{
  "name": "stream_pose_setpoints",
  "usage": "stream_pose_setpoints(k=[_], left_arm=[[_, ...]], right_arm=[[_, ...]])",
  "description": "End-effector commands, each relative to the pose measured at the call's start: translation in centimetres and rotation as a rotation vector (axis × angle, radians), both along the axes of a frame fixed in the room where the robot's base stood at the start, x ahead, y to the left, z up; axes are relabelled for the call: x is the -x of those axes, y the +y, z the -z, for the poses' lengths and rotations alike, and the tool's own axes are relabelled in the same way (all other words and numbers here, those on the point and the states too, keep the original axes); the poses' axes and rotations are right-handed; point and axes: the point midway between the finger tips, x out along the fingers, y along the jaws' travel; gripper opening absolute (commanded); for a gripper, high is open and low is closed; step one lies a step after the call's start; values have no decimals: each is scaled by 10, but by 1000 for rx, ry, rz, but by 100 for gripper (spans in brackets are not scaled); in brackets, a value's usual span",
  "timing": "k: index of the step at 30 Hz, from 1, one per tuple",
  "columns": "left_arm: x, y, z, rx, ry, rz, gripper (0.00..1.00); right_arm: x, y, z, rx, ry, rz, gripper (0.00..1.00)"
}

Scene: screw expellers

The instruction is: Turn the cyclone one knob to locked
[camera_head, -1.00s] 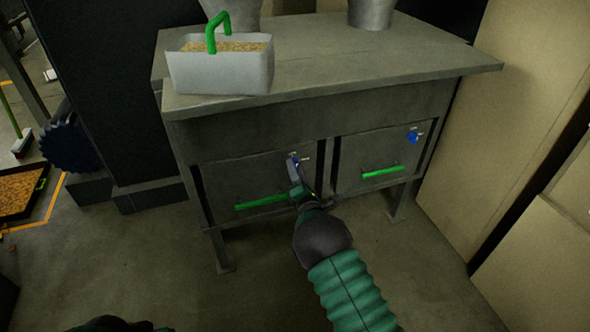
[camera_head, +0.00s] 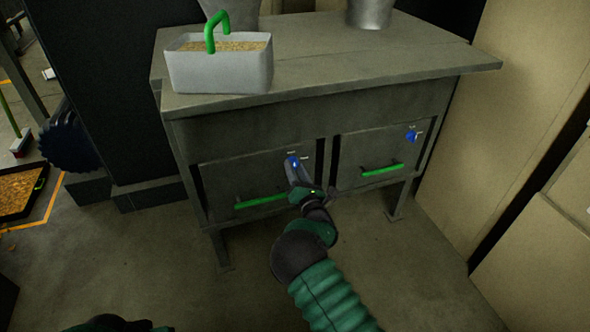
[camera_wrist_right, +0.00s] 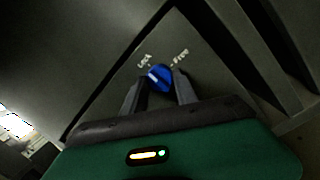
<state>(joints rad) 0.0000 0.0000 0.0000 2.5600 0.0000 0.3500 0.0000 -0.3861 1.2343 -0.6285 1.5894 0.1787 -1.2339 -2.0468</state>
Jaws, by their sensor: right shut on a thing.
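The blue knob (camera_head: 293,161) is on the left drawer front of the metal cabinet. My right gripper (camera_head: 295,167) reaches it from below and is shut on it. In the right wrist view the blue knob (camera_wrist_right: 159,78) sits between the two dark fingers of my right gripper (camera_wrist_right: 158,88). The label "Lock" (camera_wrist_right: 145,61) is up and left of the knob and "Free" (camera_wrist_right: 181,57) is up and right. A pale mark on the knob appears on its Lock side. My left gripper is not clearly seen in either view.
A second blue knob (camera_head: 411,136) is on the right drawer. Green handles (camera_head: 262,201) (camera_head: 382,169) cross both drawers. A grey bin of grain (camera_head: 220,73) stands on the cabinet top (camera_head: 330,65). Tan panels (camera_head: 515,120) stand at the right. The floor in front is clear.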

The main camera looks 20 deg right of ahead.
Motion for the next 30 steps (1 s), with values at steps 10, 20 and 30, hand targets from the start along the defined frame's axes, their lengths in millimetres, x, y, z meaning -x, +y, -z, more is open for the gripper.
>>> stream_pose_setpoints(k=[10, 20, 30], left_arm=[[0, 0, 0, 0, 0, 0, 0], [0, 0, 0, 0, 0, 0, 0], [0, 0, -35, 0, 0, 0, 0]], right_arm=[[1, 0, 3, 2, 6, 0, 50], [1, 0, 1, 0, 2, 0, 56], [64, -3, 4, 3, 9, 2, 56]])
